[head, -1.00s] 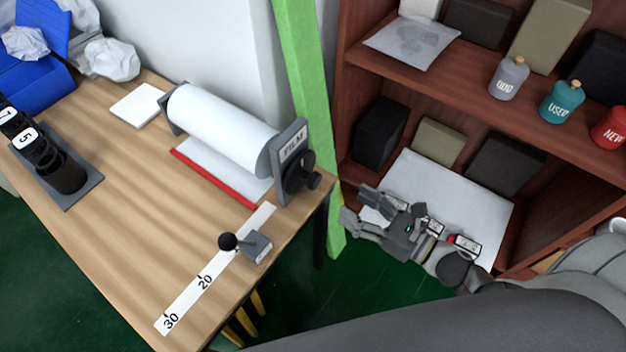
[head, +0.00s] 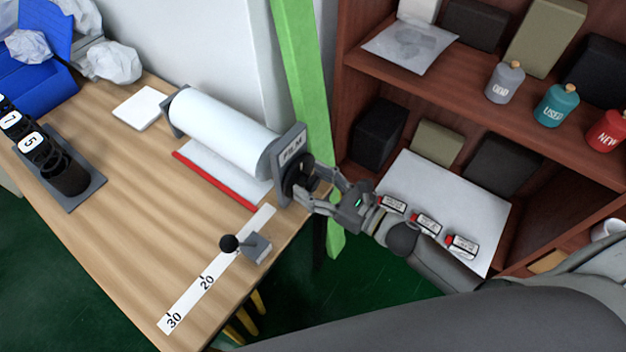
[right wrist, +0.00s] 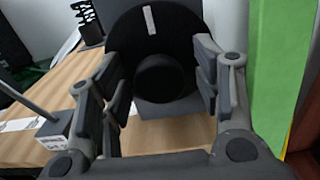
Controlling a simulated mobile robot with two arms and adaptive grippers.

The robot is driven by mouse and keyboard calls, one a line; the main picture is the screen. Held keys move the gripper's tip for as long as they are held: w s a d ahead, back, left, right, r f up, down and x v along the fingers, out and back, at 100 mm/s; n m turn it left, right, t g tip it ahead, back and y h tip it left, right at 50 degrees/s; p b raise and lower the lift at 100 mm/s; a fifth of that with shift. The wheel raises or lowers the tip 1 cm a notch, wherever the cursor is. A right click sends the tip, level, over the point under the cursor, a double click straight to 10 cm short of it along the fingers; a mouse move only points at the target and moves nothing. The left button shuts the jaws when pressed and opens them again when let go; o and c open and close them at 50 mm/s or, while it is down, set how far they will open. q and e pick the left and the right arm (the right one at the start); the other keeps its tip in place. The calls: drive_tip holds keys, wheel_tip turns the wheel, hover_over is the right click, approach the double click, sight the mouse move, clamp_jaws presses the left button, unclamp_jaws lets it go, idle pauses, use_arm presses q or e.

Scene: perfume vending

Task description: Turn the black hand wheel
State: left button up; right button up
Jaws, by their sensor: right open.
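The black hand wheel (head: 294,178) is on the right end of the film roll holder, at the table's right edge. In the right wrist view the wheel (right wrist: 150,35) fills the upper middle, with its round knob (right wrist: 160,78) toward the camera and a pale mark on its face. My right gripper (head: 312,188) is open at the wheel. In the right wrist view its fingers (right wrist: 160,95) stand on both sides of the knob, with visible gaps. My left gripper is not in view.
The film roll (head: 220,120) lies behind a red bar on the wooden table. A lever (head: 230,243) stands on a numbered scale (head: 190,300). A green post (head: 312,90) rises close behind my right gripper. A brown shelf (head: 440,75) with bottles is at the right.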

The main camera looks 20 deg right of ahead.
drive_tip(key=shift+w, duration=0.1)
drive_tip(key=shift+c, duration=0.2)
drive_tip(key=c, duration=1)
drive_tip(key=shift+m, duration=0.3)
